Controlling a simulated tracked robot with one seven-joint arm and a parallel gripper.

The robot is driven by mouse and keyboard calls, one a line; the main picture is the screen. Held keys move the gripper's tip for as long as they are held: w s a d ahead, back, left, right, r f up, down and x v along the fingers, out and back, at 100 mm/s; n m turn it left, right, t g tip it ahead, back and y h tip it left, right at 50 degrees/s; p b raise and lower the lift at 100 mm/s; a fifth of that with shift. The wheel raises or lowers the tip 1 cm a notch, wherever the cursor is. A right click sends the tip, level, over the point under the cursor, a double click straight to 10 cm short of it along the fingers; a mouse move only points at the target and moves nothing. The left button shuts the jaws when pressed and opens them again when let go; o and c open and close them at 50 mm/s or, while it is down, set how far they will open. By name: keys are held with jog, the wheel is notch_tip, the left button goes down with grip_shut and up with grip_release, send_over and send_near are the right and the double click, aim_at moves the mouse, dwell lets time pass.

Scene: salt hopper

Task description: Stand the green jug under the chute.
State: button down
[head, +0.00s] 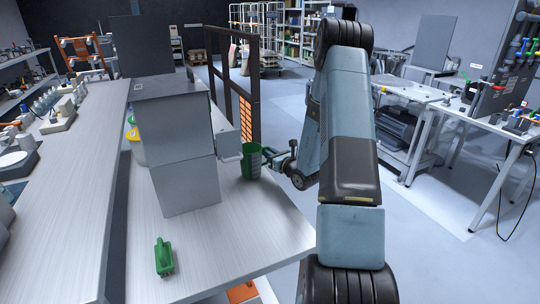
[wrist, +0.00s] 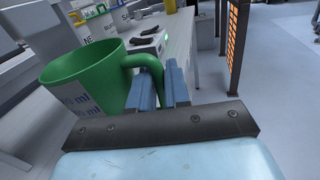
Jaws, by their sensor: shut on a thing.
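The green jug (head: 250,162) is upright at the right side of the grey hopper (head: 185,150), beside the small chute box (head: 228,146) on its side. I cannot tell whether its base touches the bench or whether its mouth is fully under the chute. In the head view my gripper (head: 280,160) is small, at the jug's right.
A green-handled tool (head: 164,258) lies on the bench (head: 240,235) in front of the hopper. A dark frame with an orange grille (head: 246,110) stands beyond the jug. The bench's right edge is close to the jug.

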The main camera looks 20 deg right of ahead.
jog(key=shift+f, duration=0.3)
jog(key=shift+f, duration=0.1)
jog(key=c, duration=1.1)
grip_release()
jog(key=v, duration=1.2)
